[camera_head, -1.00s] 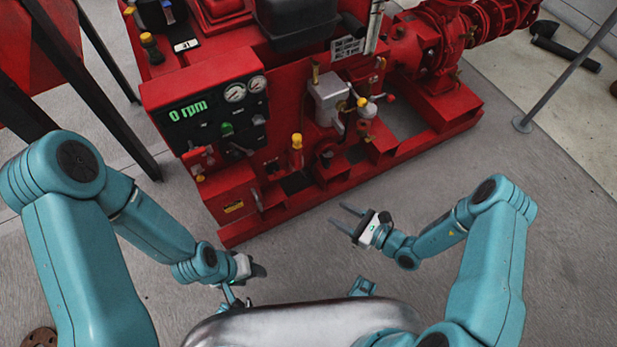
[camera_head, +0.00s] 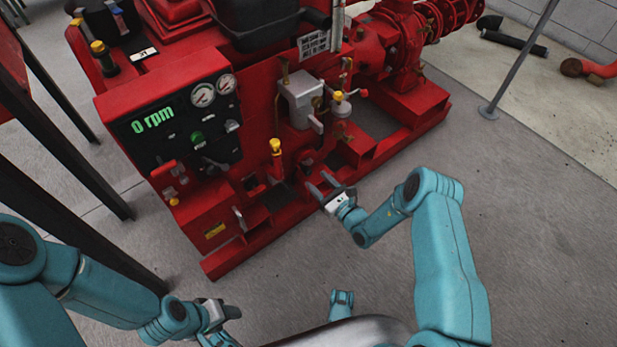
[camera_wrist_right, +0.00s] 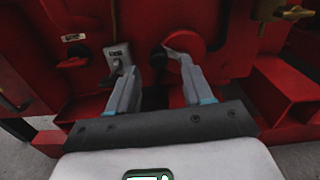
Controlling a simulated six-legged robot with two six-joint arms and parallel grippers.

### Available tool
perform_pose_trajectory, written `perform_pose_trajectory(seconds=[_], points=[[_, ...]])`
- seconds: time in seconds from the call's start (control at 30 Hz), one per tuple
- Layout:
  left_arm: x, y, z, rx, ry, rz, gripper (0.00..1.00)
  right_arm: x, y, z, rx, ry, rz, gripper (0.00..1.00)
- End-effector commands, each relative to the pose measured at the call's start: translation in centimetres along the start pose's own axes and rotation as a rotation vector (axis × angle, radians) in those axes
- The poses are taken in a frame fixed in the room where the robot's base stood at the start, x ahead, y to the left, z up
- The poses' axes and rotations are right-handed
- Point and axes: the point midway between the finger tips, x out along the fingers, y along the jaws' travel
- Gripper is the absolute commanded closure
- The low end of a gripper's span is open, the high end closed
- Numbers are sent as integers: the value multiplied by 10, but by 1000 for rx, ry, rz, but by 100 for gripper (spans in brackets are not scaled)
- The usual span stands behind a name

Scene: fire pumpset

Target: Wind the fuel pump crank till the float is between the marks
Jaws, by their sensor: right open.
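The red pumpset (camera_head: 235,258) stands in front of me. A light grey housing (camera_head: 300,98) is on its near side, with a yellow-topped fitting (camera_head: 338,97) beside it. I cannot clearly make out the crank, the float or its marks. My right gripper (camera_head: 320,184) is open and empty, close to the pumpset's lower side. In the right wrist view its fingers (camera_wrist_right: 158,82) point at a red round part (camera_wrist_right: 184,42) and a grey labelled plate (camera_wrist_right: 118,58); contact cannot be told. My left gripper (camera_head: 226,313) hangs low at the bottom, its jaws unclear.
A control panel (camera_head: 180,140) reading 0 rpm and a yellow-topped post (camera_head: 275,147) stand left of the right gripper. The red base frame (camera_head: 400,122) juts out at right. Dark posts (camera_head: 70,170) stand at left.

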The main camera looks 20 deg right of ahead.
Motion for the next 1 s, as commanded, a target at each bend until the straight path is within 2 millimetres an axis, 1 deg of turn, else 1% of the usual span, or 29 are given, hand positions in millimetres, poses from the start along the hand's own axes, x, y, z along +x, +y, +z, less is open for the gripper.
perform_pose_trajectory(seconds=[0.03,0.1,0.27,0.4,0.63,0.67,0.7,0.77,0.8,1.0], points=[[7,-3,-1,-3,3,0,49,12,2,-4,-3,-3,4,49],[10,-5,-2,-6,6,-1,49,24,3,-3,-2,-3,4,49],[16,-7,-6,-5,18,-1,49,44,4,-2,-1,-1,4,49],[17,-8,-8,-5,23,0,49,49,5,0,2,1,3,49],[16,-8,-8,-5,23,0,49,50,5,0,1,1,3,49],[16,-8,-8,-5,23,0,49,49,5,0,1,1,3,59],[16,-8,-8,-5,23,0,49,49,5,0,1,1,3,72],[16,-8,-8,-5,23,0,49,49,5,0,1,1,3,92],[16,-8,-8,-5,23,0,49,49,5,0,1,1,3,100],[16,-8,-7,-5,22,0,49,49,4,0,6,1,3,100]])
